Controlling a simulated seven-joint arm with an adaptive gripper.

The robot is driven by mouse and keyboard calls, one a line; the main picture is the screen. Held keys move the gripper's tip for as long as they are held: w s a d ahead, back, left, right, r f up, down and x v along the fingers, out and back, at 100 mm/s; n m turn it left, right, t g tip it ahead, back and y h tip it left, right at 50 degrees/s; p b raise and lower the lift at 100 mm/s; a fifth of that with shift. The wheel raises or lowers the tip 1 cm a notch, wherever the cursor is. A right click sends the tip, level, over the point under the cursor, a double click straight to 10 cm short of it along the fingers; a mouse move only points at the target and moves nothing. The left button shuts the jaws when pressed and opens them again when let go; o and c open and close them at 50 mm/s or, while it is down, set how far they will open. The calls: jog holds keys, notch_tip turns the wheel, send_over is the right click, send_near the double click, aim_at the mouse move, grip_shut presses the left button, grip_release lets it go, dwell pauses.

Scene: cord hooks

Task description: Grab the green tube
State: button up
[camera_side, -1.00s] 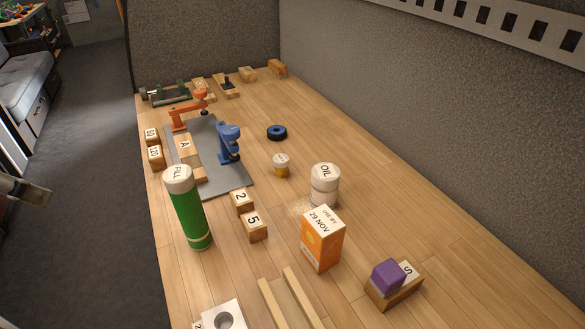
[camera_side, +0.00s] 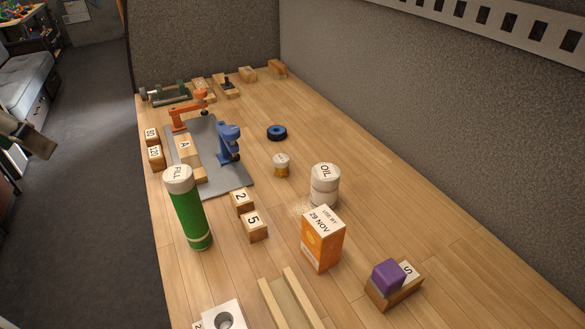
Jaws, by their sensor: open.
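The green tube (camera_side: 188,212) stands upright near the left edge of the wooden table. It has a white cap marked FILL and a pale band near its foot. Part of my gripper (camera_side: 34,142) shows at the far left edge of the side view, off the table and over the grey floor. It is open, empty and well apart from the tube, to its upper left in the picture. The rest of my gripper is cut off by the frame.
Blocks marked 2 (camera_side: 241,201) and 5 (camera_side: 254,226) stand right of the tube. A grey mat (camera_side: 232,184) with a blue hook (camera_side: 229,143) and an orange hook (camera_side: 187,110) lies behind it. An orange box (camera_side: 322,240) and OIL jar (camera_side: 324,185) stand further right.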

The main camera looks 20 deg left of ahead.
jog(key=w+d+r+m+g, duration=0.1)
jog(key=w+d+r, duration=0.2)
jog(key=w+d, duration=0.25)
jog(key=m+g, duration=0.2)
send_near(178, 173)
jog(key=f, duration=0.3)
jog(key=w+f, duration=0.1)
jog(key=f, duration=0.5)
jog(key=shift+w, duration=0.25)
notch_tip(178, 173, down, 6)
jog(key=shift+w+r, duration=0.15)
jog(key=shift+w, duration=0.05)
grip_shut()
